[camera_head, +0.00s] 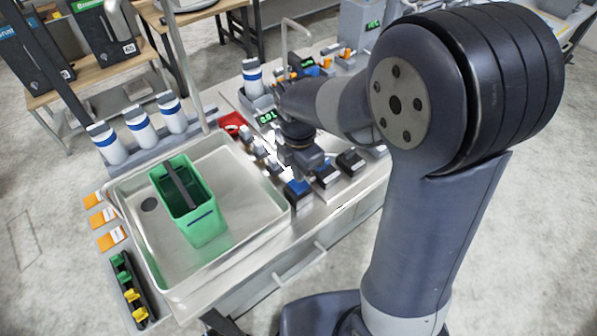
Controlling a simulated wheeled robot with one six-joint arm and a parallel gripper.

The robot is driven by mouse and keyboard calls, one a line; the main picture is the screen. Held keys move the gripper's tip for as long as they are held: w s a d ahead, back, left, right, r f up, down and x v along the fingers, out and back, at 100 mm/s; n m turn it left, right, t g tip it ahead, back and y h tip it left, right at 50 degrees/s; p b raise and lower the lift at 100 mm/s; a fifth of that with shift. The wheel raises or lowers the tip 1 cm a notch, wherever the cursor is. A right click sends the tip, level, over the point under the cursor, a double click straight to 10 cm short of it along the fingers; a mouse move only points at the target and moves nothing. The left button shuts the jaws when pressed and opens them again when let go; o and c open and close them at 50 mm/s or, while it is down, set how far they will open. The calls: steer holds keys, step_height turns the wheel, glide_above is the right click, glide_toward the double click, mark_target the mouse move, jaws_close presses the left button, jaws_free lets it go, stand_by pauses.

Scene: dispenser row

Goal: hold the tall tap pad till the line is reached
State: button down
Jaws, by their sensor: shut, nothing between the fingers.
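A tall grey tap pipe (186,65) rises at the back of the sink (262,208). A green bucket (205,228) with a dark handle across its top stands in the sink. A short blue line (202,216) is marked on its front wall; any water inside cannot be made out. A pad with a blue top (298,188) sits on the counter right of the sink. My gripper (301,174) is shut and points down close above this pad; whether it touches is unclear. Which pad belongs to the tall tap cannot be told.
Two dark-topped pads (327,174) (351,160) stand right of the blue one. A small green-digit display (268,117) and a red item (232,121) are behind. White bottles (140,128) line the sink's back left. Orange-and-white cards (103,218) lie left.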

mark_target(299, 185)
steer(key=shift+f, duration=0.85)
steer(key=shift+f+b, duration=0.55)
steer(key=shift+f, duration=0.15)
steer(key=shift+s+d+f+b, duration=0.1)
steer(key=shift+s+f+b, duration=0.2)
steer(key=shift+f, duration=0.25)
steer(key=shift+w, duration=0.1)
steer(key=shift+r+p, duration=0.5)
steer(key=shift+r, duration=0.1)
step_height(299, 185, up, 14)
steer(key=p, duration=0.1)
steer(key=shift+w, duration=0.2)
